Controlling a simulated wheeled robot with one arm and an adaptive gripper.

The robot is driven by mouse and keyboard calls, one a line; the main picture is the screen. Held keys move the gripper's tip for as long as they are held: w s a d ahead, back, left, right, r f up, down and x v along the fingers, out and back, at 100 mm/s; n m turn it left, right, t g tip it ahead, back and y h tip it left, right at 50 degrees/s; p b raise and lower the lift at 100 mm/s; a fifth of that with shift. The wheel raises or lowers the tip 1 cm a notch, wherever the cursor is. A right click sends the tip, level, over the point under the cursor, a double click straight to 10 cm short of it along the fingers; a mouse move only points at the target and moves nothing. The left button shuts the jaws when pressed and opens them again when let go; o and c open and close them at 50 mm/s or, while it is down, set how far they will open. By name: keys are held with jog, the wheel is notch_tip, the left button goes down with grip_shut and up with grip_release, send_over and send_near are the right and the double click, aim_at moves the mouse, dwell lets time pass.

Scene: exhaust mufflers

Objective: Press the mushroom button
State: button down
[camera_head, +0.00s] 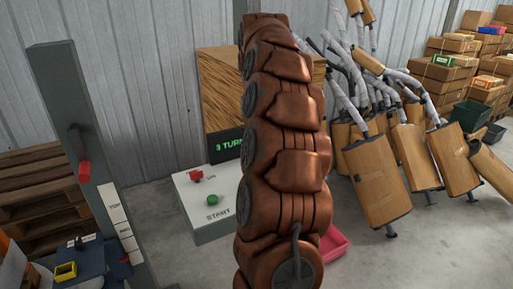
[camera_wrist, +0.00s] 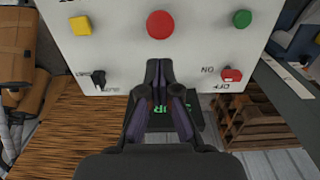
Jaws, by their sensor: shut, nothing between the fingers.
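The red mushroom button (camera_wrist: 160,25) is the large round red cap at the upper middle of the white control panel (camera_wrist: 120,40) in the wrist view. My gripper (camera_wrist: 158,66) is shut and empty. Its fingertips appear just below the red button in the picture; I cannot tell how far above the panel they are. In the head view my copper arm covers the gripper and the mushroom button. The panel's left part (camera_head: 190,215) shows there.
Around the button are a yellow button (camera_wrist: 80,25), a green button (camera_wrist: 242,18), a black selector (camera_wrist: 98,79) and a red ON/OFF switch (camera_wrist: 231,75). A grey post (camera_head: 90,150) with a red-handled lever (camera_head: 83,170) stands left. Wrapped mufflers (camera_head: 376,180) crowd the right.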

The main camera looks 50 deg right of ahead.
jog(key=shift+r, duration=0.65)
jog(key=s+a+f+n+p, duration=0.1)
jog(key=s+a+n, duration=0.15)
jog(key=a, duration=0.95)
jog(key=s+a+f+n, duration=0.1)
jog(key=s+a, duration=0.2)
jog(key=a, duration=0.8)
jog(key=s+a+f, duration=0.3)
jog(key=s+a, duration=0.1)
jog(key=s, duration=0.2)
jog(key=s+a+f+g+p, duration=0.1)
jog(key=s+a+f, duration=0.3)
jog(key=s, duration=0.2)
jog(key=s+a+f+g, duration=0.1)
jog(key=s+a+f, duration=0.2)
jog(key=s, duration=0.4)
jog(key=shift+a+f, duration=0.3)
jog(key=shift+a, duration=0.25)
